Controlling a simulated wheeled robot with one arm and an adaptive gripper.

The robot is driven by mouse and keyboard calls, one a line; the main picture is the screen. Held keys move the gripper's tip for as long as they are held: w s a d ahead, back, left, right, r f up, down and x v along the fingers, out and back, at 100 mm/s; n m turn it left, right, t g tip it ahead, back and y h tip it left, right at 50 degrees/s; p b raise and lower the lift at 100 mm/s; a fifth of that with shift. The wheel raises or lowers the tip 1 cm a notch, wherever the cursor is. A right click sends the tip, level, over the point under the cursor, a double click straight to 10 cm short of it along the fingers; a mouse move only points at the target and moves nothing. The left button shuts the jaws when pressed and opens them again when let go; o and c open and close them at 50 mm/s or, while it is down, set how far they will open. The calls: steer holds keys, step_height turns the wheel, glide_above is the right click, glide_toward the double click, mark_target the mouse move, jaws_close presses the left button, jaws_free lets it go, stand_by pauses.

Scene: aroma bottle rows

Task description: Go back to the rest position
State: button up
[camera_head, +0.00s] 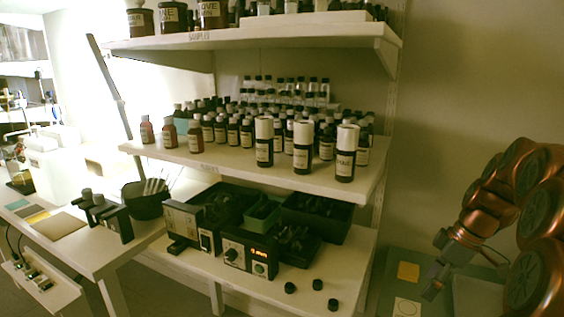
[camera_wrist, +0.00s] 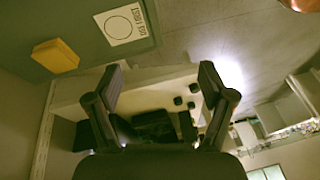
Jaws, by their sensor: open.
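My gripper (camera_wrist: 160,85) is open and empty in the wrist view, its two dark fingers spread apart. In the head view my gripper (camera_head: 432,290) hangs low at the right, below my folded copper-coloured arm, over a grey-green surface. It is apart from the shelves. Several dark bottles with white caps stand on the middle shelf, among them a tall one (camera_head: 346,153) near its right end.
The shelf unit has a top shelf (camera_head: 290,36), a middle shelf (camera_head: 225,160) and a lower one (camera_head: 335,265) with trays, a control box (camera_head: 248,252) and black caps (camera_head: 290,287). A yellow block (camera_head: 408,271) and a white card (camera_head: 406,307) lie on the grey-green surface.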

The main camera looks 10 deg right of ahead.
steer(key=s+a+m+g, duration=0.1)
steer(key=s+a+m, duration=0.15)
steer(key=a, duration=0.85)
steer(key=s+a+f+m+g+h, duration=0.1)
steer(key=s+a+f+m+h, duration=0.15)
steer(key=s+a, duration=0.55)
steer(key=s+a+f+m+g+h, duration=0.15)
steer(key=s+a+f+m, duration=0.35)
steer(key=s, duration=0.6)
step_height(320, 180, up, 27)
steer(key=n+p, duration=0.1)
steer(key=p, duration=2.3)
steer(key=shift+s+a+f, duration=0.2)
steer(key=shift+s+a, duration=0.05)
steer(key=shift+s, duration=0.15)
